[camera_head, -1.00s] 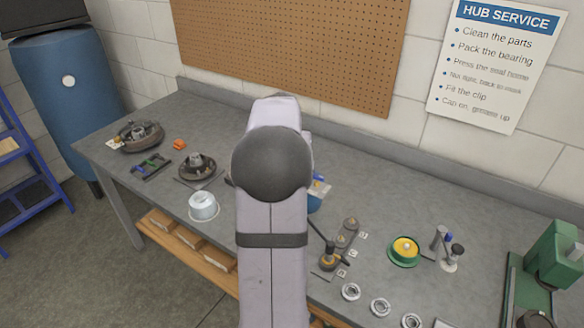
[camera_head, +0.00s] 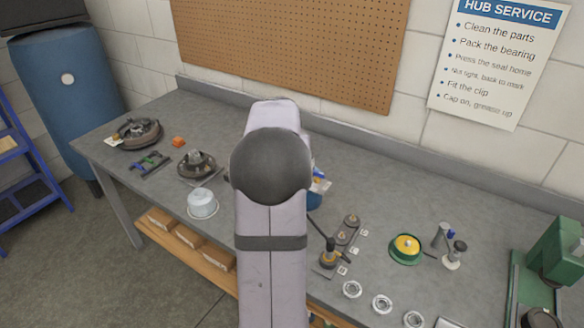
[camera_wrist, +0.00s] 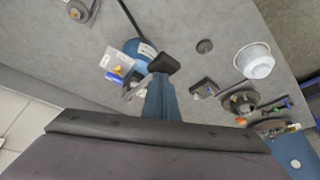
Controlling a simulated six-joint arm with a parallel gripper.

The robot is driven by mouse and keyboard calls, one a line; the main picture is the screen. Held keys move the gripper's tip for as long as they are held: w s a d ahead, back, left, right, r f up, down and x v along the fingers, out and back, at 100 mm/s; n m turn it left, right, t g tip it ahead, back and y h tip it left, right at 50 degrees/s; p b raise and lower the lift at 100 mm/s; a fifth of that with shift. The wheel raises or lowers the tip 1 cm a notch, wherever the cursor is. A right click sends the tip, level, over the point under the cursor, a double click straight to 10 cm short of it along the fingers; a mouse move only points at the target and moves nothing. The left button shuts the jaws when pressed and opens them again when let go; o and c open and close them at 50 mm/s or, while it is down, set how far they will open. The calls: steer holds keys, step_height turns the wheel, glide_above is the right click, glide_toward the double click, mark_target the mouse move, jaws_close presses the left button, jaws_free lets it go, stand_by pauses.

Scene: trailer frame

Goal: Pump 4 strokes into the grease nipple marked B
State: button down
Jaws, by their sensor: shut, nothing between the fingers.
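The blue grease pump (camera_wrist: 142,52) stands on the bench, mostly hidden behind my arm in the head view, where a blue edge (camera_head: 315,198) shows. A blue bar with a black end (camera_wrist: 164,66) reaches up from my gripper in the wrist view; it looks like the pump lever. My gripper (camera_wrist: 160,128) is shut and empty beside it; contact is unclear. A black hose (camera_head: 318,228) runs to a dark coupler (camera_head: 328,252) standing over the nearest of several nipple mounts. Two other mounts (camera_head: 343,237) (camera_head: 352,220) look free. The small white label tags (camera_head: 342,270) are too small to read.
A green dish with a yellow part (camera_head: 405,248), small bottles (camera_head: 448,248) and a green press (camera_head: 552,255) stand to the right. Metal rings (camera_head: 382,304) lie at the front. A white tub (camera_head: 202,203) and hub parts (camera_head: 196,164) are on the left.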

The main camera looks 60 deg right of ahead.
steer(key=shift+f, duration=0.15)
steer(key=shift+a+f+b, duration=0.15)
steer(key=shift+f+b, duration=0.7)
steer(key=shift+f, duration=0.3)
